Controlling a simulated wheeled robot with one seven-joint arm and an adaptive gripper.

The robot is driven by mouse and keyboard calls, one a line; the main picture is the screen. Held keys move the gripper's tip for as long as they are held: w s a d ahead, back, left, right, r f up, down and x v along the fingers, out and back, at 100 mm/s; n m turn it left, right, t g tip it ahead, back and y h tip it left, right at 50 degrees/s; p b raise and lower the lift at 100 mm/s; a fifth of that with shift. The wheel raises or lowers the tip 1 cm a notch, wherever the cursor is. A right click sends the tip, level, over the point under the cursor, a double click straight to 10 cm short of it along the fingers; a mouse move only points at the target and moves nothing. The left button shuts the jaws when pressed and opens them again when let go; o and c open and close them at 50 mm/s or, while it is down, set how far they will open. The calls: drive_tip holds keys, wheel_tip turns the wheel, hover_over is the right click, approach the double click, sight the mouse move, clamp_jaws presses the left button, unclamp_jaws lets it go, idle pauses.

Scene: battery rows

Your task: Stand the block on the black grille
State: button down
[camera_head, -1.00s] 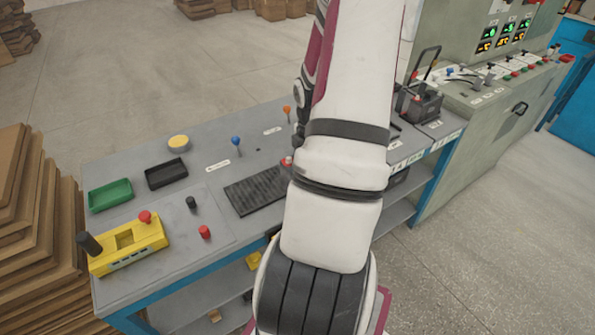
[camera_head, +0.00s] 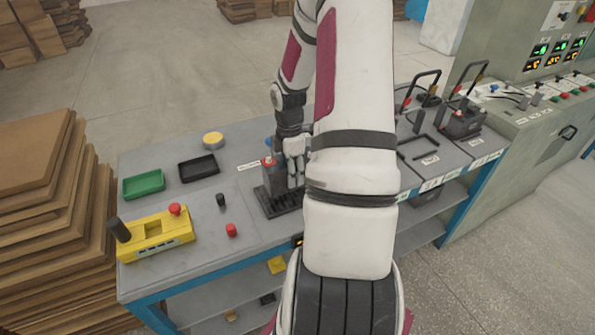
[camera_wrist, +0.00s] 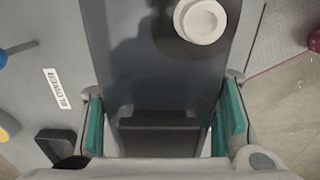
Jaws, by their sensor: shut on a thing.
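The block is a dark grey battery-like body (camera_head: 273,181) with a red cap on top. In the head view it is upright over the black grille (camera_head: 283,209), and I cannot tell whether its base touches the slats. My gripper (camera_head: 291,172) is shut on the block from above and its right side, partly behind my arm. In the wrist view the block (camera_wrist: 160,80) fills the space between the teal finger pads of my gripper (camera_wrist: 165,125), with a pale round terminal on top. The grille does not show clearly there.
A red post (camera_head: 231,230) and a black post (camera_head: 221,200) stand left of the grille. A yellow control box (camera_head: 157,238), green tray (camera_head: 144,184) and black tray (camera_head: 198,168) are farther left. Batteries with handles (camera_head: 465,122) stand to the right.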

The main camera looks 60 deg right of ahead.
drive_tip(key=shift+f, duration=1.65)
drive_tip(key=shift+f, duration=0.1)
drive_tip(key=c, duration=0.6)
unclamp_jaws()
wheel_tip(320, 180, up, 10)
drive_tip(key=shift+r+p, duration=0.25)
drive_tip(key=shift+p, duration=0.2)
drive_tip(key=shift+a+r, duration=0.1)
drive_tip(key=shift+r, duration=0.8)
